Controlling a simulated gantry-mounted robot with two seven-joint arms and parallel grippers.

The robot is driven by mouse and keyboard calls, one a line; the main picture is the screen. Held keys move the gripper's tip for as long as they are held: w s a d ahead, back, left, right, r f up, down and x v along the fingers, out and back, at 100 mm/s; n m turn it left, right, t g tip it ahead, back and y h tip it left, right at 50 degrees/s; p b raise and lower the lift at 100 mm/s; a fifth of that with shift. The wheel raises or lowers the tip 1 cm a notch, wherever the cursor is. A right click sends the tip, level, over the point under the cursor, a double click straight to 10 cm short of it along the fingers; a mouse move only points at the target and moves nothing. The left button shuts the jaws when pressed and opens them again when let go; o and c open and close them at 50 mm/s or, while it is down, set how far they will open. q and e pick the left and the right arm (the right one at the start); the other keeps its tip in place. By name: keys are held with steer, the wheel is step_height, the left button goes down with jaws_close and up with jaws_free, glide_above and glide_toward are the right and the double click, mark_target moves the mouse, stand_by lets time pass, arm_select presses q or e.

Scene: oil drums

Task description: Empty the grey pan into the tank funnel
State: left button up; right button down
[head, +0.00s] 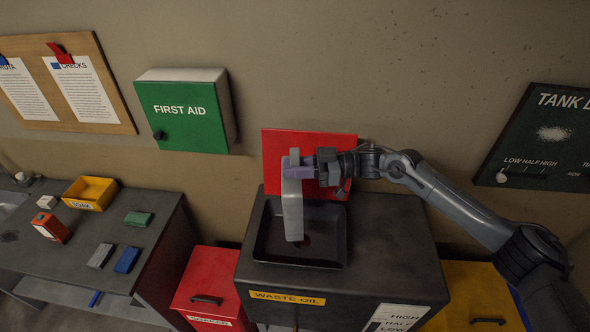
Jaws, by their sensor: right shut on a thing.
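The grey pan (292,210) is tipped up on edge above the tank funnel (337,232), a square black tray-like opening on top of the waste oil tank (385,250). My right gripper (303,164) is shut on the upper end of the pan, reaching in from the right. The pan's lower end hangs over the middle of the funnel; I cannot tell whether it touches. A dark reddish patch shows on the funnel floor beside the pan. The pan's inside is not clearly visible. My left gripper is not in view.
A red panel (275,145) stands upright behind the funnel. A red bin (208,285) and a yellow bin (475,290) flank the tank. On the left, a dark bench (75,250) holds a yellow tray (90,193) and several small blocks. A green first aid box (182,115) hangs on the wall.

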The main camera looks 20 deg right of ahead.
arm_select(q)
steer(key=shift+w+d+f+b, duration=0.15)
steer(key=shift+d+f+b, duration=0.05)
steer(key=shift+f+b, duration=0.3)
arm_select(e)
steer(key=shift+s+d+r+y, duration=0.2)
steer(key=shift+s+d+y, duration=0.1)
steer(key=shift+d, duration=0.35)
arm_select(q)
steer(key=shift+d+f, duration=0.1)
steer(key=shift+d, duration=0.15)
arm_select(e)
steer(key=shift+d+r, duration=0.1)
steer(key=shift+d, duration=0.1)
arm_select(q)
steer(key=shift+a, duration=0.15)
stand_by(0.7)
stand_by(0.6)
